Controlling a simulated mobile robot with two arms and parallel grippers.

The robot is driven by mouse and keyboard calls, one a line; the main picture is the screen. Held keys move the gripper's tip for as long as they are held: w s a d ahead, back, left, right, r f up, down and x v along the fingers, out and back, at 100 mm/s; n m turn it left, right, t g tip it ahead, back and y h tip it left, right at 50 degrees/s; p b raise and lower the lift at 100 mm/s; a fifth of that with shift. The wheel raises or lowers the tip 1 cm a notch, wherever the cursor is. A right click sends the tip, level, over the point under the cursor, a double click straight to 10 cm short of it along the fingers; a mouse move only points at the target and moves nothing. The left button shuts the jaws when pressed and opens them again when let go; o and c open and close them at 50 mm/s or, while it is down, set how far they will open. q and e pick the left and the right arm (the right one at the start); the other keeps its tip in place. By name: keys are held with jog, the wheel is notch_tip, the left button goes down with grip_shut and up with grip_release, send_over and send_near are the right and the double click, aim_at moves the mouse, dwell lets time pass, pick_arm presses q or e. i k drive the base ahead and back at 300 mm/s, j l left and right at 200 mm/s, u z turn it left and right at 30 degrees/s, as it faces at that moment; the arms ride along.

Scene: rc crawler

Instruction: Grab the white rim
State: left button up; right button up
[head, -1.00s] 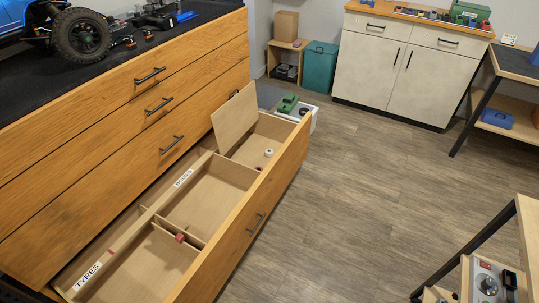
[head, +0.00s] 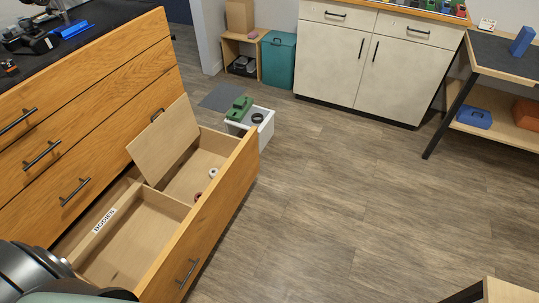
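The white rim (head: 213,173) is a small white round thing in the far compartment of the open drawer (head: 226,190), close to the drawer's front wall. A small reddish piece (head: 197,197) lies nearer than the rim in the same compartment, partly hidden by the front wall. A wooden lid panel (head: 165,140) stands tilted up over the left side of that compartment. Part of my arm shows at the bottom left corner, over the near part of the drawer. Neither gripper is in view.
The BODIES compartment (head: 140,240) looks mostly empty. A white bin (head: 262,130) with a green item (head: 236,109) stands on the floor beyond the drawer. A bench (head: 500,62) stands at the right, and a wooden corner (head: 505,291) shows at the bottom right. The floor between is clear.

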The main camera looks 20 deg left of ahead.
aim_at(214, 170)
jog(key=i+l, duration=0.1)
jog(key=i, duration=0.65)
jog(key=i+l, duration=0.15)
jog(key=i, duration=0.6)
